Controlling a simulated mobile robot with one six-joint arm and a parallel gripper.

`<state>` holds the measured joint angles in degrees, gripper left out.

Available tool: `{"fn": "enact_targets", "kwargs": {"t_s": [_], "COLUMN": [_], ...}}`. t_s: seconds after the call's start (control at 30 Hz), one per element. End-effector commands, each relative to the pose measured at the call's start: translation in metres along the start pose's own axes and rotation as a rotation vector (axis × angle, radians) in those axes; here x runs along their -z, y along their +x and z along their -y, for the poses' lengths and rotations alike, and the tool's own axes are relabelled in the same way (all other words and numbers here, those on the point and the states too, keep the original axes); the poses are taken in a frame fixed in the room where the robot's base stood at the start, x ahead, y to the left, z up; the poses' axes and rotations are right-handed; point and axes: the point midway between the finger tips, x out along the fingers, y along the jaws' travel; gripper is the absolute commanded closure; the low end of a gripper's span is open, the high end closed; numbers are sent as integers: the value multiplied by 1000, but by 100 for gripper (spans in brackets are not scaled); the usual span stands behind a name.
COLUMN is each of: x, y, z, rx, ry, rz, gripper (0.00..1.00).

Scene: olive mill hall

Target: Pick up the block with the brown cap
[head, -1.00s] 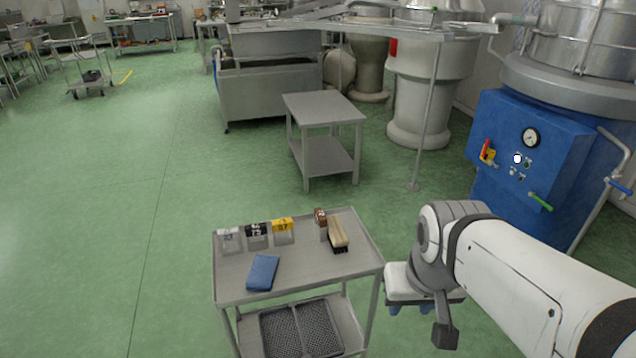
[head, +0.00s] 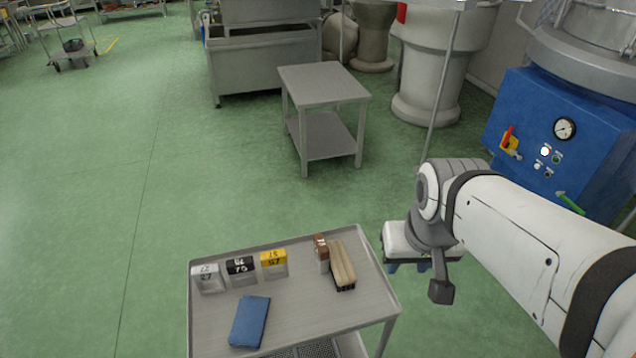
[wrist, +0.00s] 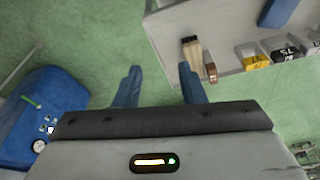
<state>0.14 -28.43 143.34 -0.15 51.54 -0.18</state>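The block with the brown cap (head: 321,250) stands on the grey cart top (head: 300,316), right of the yellow-capped block and touching or close beside a wooden brush. In the wrist view the brown-capped block (wrist: 211,72) shows just past the right fingertip, apart from it. A yellow-capped block (head: 273,262), a black-capped block (head: 241,270) and a white-capped block (head: 206,278) stand in a row to its left. My gripper (wrist: 158,82) has two blue fingers spread apart with nothing between them. In the head view it hangs right of the cart.
A blue cloth or pad (head: 250,321) lies at the cart's front. A grey table (head: 323,85) stands behind, and a blue machine cabinet (head: 540,130) at right. Green floor lies open at left.

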Motion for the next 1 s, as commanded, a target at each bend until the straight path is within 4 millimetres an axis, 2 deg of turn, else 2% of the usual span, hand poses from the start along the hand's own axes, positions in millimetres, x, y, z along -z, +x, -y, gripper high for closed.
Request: {"fn": "enact_targets", "kwargs": {"t_s": [0.07,0.2,0.27,0.37,0.47,0.7,0.8,1.0], "x": [0,3,9,27,54,119,138,159], "y": [0,0,1,5,14,61,86,131], "z": [0,1,3,8,21,68,91,127], "rx": [0,1,3,7,15,31,35,38], "ry": [0,-4,-12,-29,-66,-169,-209,-269], "rz": [0,4,11,32,64,143,174,217], "gripper": [64,54,53,53,53,53,53,53]}}
